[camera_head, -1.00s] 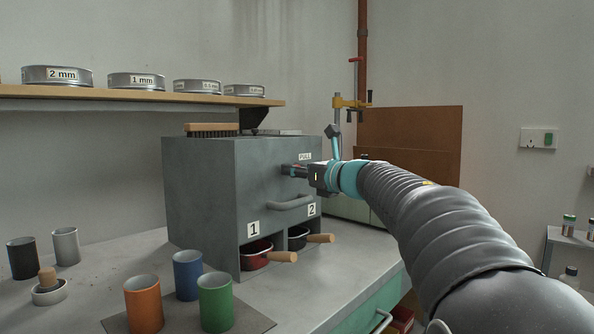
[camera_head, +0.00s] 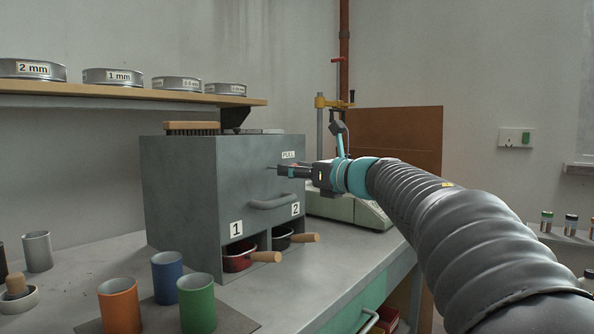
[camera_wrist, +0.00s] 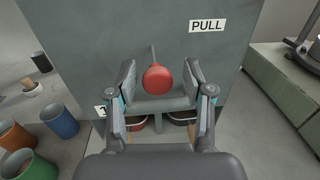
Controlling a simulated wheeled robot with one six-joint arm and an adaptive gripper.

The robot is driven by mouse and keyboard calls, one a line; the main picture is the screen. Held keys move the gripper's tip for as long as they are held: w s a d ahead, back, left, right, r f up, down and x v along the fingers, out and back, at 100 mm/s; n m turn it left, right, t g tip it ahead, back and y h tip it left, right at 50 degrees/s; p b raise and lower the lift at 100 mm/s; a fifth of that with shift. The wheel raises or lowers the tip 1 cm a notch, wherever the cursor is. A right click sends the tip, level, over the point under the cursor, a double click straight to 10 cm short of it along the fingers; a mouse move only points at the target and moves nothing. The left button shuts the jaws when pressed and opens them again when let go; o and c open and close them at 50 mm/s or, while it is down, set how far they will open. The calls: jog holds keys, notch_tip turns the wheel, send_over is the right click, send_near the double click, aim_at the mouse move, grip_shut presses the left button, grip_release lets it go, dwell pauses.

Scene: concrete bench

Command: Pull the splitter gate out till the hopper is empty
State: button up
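The grey splitter box (camera_head: 190,190) stands on the bench. The gate's red ball knob (camera_wrist: 158,80) on a thin rod (camera_wrist: 153,55) sticks out from its front, below and left of the PULL label (camera_wrist: 207,25). My gripper (camera_wrist: 160,72) is open, with one finger on each side of the knob and visible gaps between. In the head view my gripper (camera_head: 282,171) is at the front face, hiding the knob; a short bit of rod shows. A red pan (camera_head: 238,262) is in opening 1 and a dark pan (camera_head: 281,243) in opening 2. The hopper's inside is hidden.
Orange (camera_head: 119,308), blue (camera_head: 167,277) and green (camera_head: 197,305) cups stand at front left. A brush (camera_head: 191,127) lies on the box. A pale green device (camera_head: 335,207) stands behind my gripper.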

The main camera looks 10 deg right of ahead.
jog(key=shift+a, duration=0.15)
jog(key=v, duration=1.2)
